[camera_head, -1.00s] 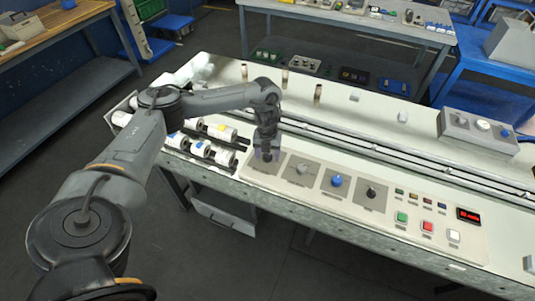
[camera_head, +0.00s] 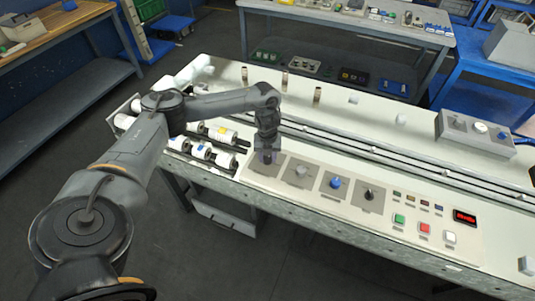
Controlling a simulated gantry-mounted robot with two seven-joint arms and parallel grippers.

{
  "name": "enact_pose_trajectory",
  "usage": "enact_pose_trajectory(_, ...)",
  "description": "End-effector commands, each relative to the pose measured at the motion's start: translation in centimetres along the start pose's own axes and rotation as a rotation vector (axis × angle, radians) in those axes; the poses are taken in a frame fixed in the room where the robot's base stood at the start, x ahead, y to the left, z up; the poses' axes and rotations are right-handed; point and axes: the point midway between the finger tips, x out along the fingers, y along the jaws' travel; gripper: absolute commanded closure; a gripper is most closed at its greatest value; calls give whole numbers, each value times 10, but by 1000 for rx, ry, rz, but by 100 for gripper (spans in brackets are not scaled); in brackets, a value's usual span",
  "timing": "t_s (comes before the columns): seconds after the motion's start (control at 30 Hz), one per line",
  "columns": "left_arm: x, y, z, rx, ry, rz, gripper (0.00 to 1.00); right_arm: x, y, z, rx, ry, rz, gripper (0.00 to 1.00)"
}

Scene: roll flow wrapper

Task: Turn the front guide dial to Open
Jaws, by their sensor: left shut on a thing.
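The control panel (camera_head: 313,202) on the near edge of the machine carries a row of dials on grey plates. My left gripper (camera_head: 267,156) points down at the leftmost plate (camera_head: 257,173) and is shut on the dial there, which is mostly hidden by the fingers. Its setting and label cannot be read. To the right are a light grey dial (camera_head: 301,171), a blue dial (camera_head: 335,183) and a black dial (camera_head: 369,194). Which dial is the front guide one cannot be read from the labels. My right gripper is not in view.
Right of the dials are green (camera_head: 399,218), red (camera_head: 424,228) and white (camera_head: 449,237) buttons and a red display (camera_head: 465,216). White rolls (camera_head: 201,151) on dark bars stand close left of the gripper. Long rails (camera_head: 375,155) run behind the panel.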

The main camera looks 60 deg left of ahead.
Motion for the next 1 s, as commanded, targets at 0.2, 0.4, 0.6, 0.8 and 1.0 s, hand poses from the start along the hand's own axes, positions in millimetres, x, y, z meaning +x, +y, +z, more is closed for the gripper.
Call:
enact_pose_trajectory(0.2, -6, 1, -1, -180, 3, 3, 91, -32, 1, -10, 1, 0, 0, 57)
enact_pose_trajectory(0.4, -6, 1, -1, -371, 3, 3, 91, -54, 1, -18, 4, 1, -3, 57)
enact_pose_trajectory(0.6, -6, 1, -1, -561, 2, 3, 91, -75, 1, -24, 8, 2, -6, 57)
enact_pose_trajectory(0.8, -5, 0, -1, -751, 2, 3, 91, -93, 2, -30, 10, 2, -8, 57)
enact_pose_trajectory(1.0, -5, 0, -1, -942, 2, 1, 91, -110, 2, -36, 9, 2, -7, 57)
